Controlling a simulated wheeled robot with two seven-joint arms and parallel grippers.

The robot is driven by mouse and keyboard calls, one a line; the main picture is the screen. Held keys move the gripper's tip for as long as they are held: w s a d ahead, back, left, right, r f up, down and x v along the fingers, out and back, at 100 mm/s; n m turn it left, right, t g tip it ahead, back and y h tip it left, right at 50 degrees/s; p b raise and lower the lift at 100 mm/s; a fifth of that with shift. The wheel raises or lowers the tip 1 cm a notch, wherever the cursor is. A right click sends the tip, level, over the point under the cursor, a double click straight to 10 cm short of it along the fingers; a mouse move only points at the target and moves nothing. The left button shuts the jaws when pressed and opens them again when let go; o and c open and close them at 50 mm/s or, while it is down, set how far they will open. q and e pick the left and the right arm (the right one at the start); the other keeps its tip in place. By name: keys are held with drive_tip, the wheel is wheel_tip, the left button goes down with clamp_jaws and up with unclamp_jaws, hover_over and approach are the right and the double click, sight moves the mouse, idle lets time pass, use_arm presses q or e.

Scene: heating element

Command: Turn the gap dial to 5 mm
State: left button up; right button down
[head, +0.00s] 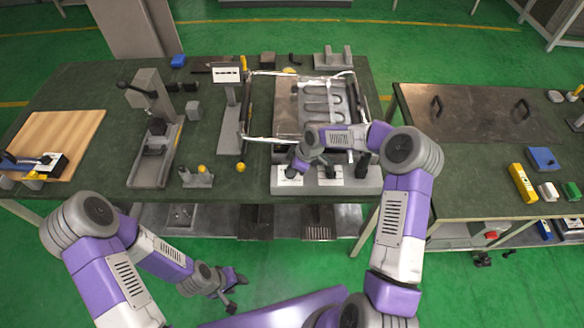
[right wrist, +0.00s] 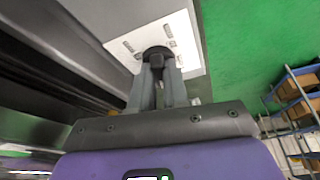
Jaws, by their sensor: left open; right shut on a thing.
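The gap dial (right wrist: 157,54) is a small black knob on a white plate with printed marks (right wrist: 184,35) in the right wrist view. The marks are too small to read. My right gripper (right wrist: 159,85) is shut on the dial, its two grey fingers on either side of it. In the head view my right gripper (head: 300,165) is at the left front of the grey machine base (head: 352,184), and the dial is hidden there. My left gripper (head: 234,290) is open and empty, low in front of the table.
A machine with a winding heating element (head: 322,98) and metal frame stands behind my right gripper. A press (head: 150,165), a wooden board (head: 55,145) and small yellow-topped parts are to the left. A second table (head: 470,215) stands at the right.

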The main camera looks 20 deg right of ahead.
drive_tip(key=shift+s+f+n, duration=0.25)
drive_tip(key=shift+f+n, duration=0.05)
drive_tip(key=c, duration=1.3)
unclamp_jaws()
drive_tip(key=shift+o, duration=0.9)
drive_tip(key=shift+w, duration=0.15)
drive_tip(key=shift+r, duration=0.1)
drive_tip(key=shift+r, duration=0.1)
drive_tip(key=shift+d+r, duration=0.15)
drive_tip(key=shift+r, duration=0.1)
drive_tip(key=v, duration=0.6)
drive_tip(key=shift+d+r, duration=0.2)
drive_tip(key=shift+r, duration=0.2)
